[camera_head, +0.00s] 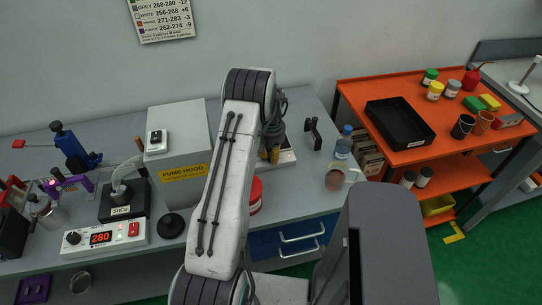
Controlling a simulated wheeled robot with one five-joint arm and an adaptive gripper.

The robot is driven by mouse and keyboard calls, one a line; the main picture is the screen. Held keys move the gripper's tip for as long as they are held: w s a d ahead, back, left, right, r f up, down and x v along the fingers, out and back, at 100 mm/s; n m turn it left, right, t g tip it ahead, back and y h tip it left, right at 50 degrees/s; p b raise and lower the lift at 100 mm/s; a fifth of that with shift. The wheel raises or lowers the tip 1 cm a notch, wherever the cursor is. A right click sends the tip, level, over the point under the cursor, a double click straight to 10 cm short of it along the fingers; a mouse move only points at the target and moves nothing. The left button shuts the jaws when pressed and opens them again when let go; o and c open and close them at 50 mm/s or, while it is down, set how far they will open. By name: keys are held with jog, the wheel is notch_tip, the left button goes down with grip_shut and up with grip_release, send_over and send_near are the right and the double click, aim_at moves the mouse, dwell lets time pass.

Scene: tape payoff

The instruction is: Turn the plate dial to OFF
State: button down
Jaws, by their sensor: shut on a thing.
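A white hot plate (287,157) with a small red display stands on the bench behind my arm, and its left part is hidden. My gripper (270,156), with yellowish fingertips, points down at the front of this plate. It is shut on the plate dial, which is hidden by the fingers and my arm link. The dial's setting and any OFF mark cannot be read.
A solder pot (123,203) and a controller (104,236) reading 280 stand left, by the fume hood box (179,143). A red tin (255,195), a black stand (314,131) and a blue-capped bottle (343,146) are nearby. An orange cart (395,157) stands right.

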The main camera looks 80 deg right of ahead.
jog(key=shift+f+n+b, duration=0.2)
jog(key=shift+n+b, duration=0.3)
jog(key=shift+b, duration=0.1)
jog(key=shift+r, duration=0.15)
jog(key=c, duration=1.3)
grip_release()
jog(key=shift+r+p, duration=0.1)
jog(key=shift+p, duration=0.2)
